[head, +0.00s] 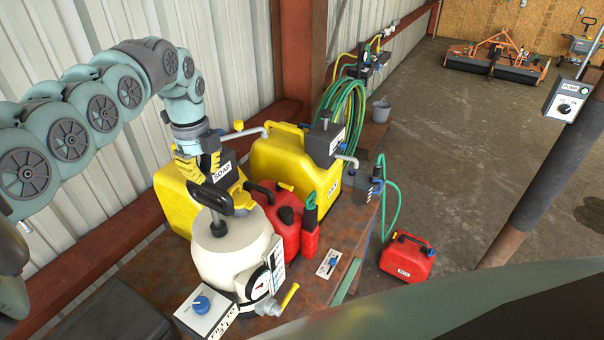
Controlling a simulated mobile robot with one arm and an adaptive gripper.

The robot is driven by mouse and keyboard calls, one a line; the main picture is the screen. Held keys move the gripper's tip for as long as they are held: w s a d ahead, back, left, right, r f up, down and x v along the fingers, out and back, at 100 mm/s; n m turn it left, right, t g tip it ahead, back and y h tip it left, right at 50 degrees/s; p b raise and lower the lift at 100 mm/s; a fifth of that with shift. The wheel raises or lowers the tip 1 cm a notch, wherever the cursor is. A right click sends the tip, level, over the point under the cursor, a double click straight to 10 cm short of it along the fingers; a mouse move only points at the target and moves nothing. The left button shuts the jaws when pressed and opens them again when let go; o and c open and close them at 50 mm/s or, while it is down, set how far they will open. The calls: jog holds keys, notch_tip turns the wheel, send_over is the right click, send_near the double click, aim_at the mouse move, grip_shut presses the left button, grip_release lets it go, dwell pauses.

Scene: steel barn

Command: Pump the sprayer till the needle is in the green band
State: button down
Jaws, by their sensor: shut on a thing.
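The sprayer is a cream-white tank (222,252) standing upright on the rusty bench. Its dark pump handle (215,197) sits above the tank top on a pale rod, so a length of rod shows between handle and collar. My gripper (206,180), with yellow and black fingers, comes down from above and is shut on the pump handle. A round gauge (258,285) faces forward on the lower front of the tank. Its needle and any green band are too small to read for certain. A white chart plate (275,260) stands beside the gauge.
A blue-knob box (201,303) sits in front of the tank. Yellow jugs (265,160), a red can (284,226) and a green-topped red bottle (310,225) crowd behind and right of it. The corrugated wall is close behind; open floor (480,170) lies right.

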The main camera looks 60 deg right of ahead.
aim_at(211, 200)
jog(key=shift+f+b, duration=3.55)
jog(key=shift+f, duration=0.35)
jog(key=shift+r, duration=0.15)
jog(key=shift+r+p, duration=0.95)
jog(key=shift+r, duration=3.45)
jog(key=shift+f, duration=0.1)
